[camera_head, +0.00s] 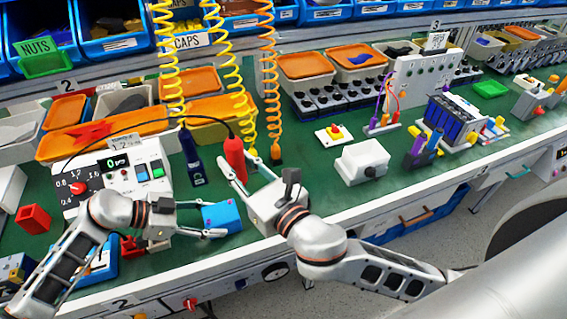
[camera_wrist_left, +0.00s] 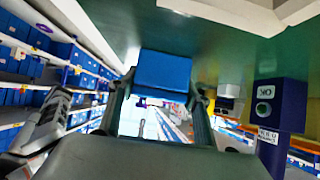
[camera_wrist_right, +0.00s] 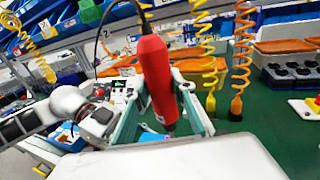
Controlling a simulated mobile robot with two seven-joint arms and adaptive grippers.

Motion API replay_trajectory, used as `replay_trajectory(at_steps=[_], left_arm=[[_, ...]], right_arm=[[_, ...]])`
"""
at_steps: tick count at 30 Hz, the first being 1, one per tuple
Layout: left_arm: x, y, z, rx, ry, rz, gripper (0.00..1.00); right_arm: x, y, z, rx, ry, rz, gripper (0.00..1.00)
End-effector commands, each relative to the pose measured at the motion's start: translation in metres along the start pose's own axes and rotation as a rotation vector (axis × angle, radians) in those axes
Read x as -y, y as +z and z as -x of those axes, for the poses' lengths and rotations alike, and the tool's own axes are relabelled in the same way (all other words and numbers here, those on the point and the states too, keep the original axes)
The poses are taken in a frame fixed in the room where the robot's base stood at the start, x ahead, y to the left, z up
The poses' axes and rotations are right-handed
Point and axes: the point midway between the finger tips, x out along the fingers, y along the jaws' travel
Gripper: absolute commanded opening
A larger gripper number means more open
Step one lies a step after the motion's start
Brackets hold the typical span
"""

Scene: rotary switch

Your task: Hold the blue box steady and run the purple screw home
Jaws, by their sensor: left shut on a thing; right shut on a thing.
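My left gripper (camera_head: 212,218) is shut on the blue box (camera_head: 224,215), near the front edge of the green bench. In the left wrist view the blue box (camera_wrist_left: 163,71) sits between both fingertips. My right gripper (camera_head: 240,163) is shut on a red screwdriver (camera_head: 234,152) with a black cable at its top. The screwdriver is up and right of the blue box, apart from it in the picture. In the right wrist view the screwdriver (camera_wrist_right: 155,75) stands nearly upright between the fingers.
A white control panel (camera_head: 137,170) is to the left, with a red open box (camera_head: 33,218) beyond. A white block (camera_head: 362,162) is to the right. Coiled hoses (camera_head: 270,90) hang behind.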

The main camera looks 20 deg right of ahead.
Motion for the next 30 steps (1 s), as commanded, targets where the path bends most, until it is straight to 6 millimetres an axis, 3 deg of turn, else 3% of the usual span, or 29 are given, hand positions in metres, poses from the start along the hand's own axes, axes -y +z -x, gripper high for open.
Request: replay_trajectory(at_steps=[3, 10, 16, 30], left_arm=[[0.0, 0.001, 0.0, 0.001, -0.001, 0.001, 0.09], [0.0, 0.001, 0.0, 0.002, -0.001, 0.001, 0.09], [0.0, 0.001, 0.0, 0.002, -0.001, 0.001, 0.09], [0.0, 0.001, 0.0, 0.002, -0.001, 0.001, 0.09]], right_arm=[[-0.04, 0.017, -0.013, 0.008, 0.089, 0.001, 0.0], [-0.085, 0.029, -0.022, 0.004, 0.194, 0.0, 0.0], [-0.093, 0.024, -0.022, 0.0, 0.213, 0.0, 0.0], [-0.092, -0.014, -0.022, 0.0, 0.211, -0.001, 0.0]])
